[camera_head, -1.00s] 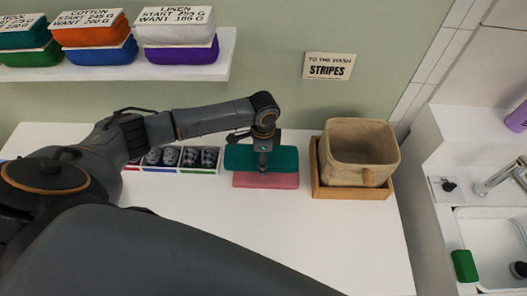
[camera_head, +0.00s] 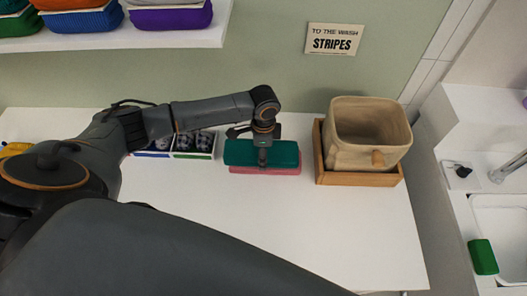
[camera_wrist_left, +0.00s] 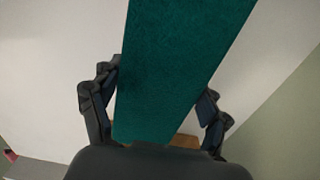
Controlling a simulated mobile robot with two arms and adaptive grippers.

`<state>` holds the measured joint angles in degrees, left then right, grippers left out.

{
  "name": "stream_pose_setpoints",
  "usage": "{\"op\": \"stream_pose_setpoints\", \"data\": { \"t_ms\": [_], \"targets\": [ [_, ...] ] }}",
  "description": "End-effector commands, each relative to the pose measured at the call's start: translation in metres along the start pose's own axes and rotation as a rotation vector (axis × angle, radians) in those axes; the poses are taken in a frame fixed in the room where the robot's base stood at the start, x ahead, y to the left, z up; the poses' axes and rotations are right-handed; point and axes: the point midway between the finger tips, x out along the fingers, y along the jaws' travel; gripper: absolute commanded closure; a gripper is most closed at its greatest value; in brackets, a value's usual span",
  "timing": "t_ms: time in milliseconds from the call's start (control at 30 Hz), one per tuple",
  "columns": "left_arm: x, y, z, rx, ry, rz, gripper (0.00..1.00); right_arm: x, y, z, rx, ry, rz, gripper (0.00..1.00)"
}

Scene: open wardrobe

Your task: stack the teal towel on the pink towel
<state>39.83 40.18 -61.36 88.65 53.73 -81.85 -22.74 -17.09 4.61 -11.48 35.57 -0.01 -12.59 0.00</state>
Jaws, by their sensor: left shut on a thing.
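The teal towel (camera_head: 285,153) is a folded flat block over the pink towel on the white counter. The pink towel (camera_head: 284,170) shows only as a thin strip along the teal towel's front edge; the rest is hidden. My left gripper (camera_head: 262,158) is shut on the teal towel from above. In the left wrist view the teal towel (camera_wrist_left: 180,70) runs between the two fingers of my left gripper (camera_wrist_left: 161,95). I cannot tell whether the teal towel rests on the pink one or hangs just above it. My right gripper is not in view.
A tan basket (camera_head: 368,131) sits in a wooden tray (camera_head: 358,179) right of the towels. A divided box of patterned rolled items (camera_head: 193,142) is on the left. The white counter (camera_head: 300,225) is clear in front. A sink (camera_head: 502,230) is at the right.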

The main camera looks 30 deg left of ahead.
Motion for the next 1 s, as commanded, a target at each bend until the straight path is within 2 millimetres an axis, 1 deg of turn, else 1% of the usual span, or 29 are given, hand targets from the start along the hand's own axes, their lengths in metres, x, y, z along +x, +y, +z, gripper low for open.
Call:
{"op": "stream_pose_setpoints", "data": {
  "t_ms": [233, 867, 900, 1000],
  "targets": [
    [-0.001, -0.0002, -0.0001, 0.0, 0.0, -0.001, 0.42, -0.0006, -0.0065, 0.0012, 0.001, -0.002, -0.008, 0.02],
    [0.0069, 0.0002, -0.0001, 0.0, 0.0, 0.001, 0.42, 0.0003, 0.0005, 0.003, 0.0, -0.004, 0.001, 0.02],
    [0.0066, 0.0001, -0.0001, 0.0, 0.0, 0.0, 0.18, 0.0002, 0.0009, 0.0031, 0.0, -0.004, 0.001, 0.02],
    [0.0066, 0.0001, -0.0001, 0.0, 0.0, 0.0, 0.0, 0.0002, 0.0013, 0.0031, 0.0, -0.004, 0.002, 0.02]
  ]
}}
